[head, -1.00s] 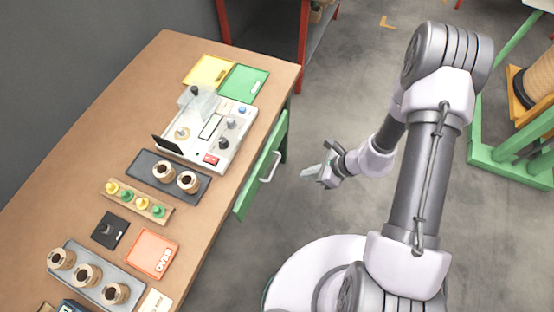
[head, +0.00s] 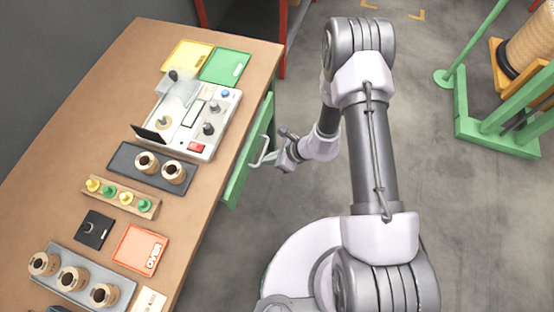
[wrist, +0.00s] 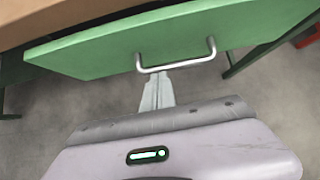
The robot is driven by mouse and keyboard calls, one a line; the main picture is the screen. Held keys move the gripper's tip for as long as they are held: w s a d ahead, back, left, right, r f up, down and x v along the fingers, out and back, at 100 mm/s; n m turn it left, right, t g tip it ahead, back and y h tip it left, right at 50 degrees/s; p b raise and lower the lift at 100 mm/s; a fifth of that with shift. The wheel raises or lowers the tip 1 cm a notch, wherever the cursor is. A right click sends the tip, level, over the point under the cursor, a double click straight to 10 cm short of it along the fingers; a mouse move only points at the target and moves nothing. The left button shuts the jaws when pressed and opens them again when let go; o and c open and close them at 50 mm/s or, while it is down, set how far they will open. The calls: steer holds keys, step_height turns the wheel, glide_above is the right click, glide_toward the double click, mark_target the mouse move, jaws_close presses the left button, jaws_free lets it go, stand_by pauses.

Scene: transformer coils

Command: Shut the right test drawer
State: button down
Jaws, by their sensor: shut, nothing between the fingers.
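The right test drawer is a green drawer front (head: 237,174) with a metal bar handle (head: 261,151), on the right side of the wooden bench. It stands out a little from under the bench top. In the wrist view the green front (wrist: 95,55) fills the upper part, with the handle (wrist: 178,66) at its middle. My gripper (head: 279,149) is just right of the handle in the head view. In the wrist view its closed fingers (wrist: 160,80) point at the drawer front, with their tips at or just below the handle bar. I cannot tell whether they touch it.
The bench top (head: 90,150) carries a test instrument (head: 195,120), yellow and green trays, an orange tray (head: 141,249) and coils on dark trays. A green rack (head: 490,130) with a large spool stands at the right.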

mark_target(251, 156)
steer(key=a, duration=0.1)
steer(key=w+a, duration=0.1)
steer(key=a+b, duration=0.1)
steer(key=a, duration=0.1)
steer(key=shift+w+a, duration=0.1)
steer(key=shift+w, duration=0.15)
steer(key=shift+a, duration=0.1)
steer(key=shift+w+r, duration=0.1)
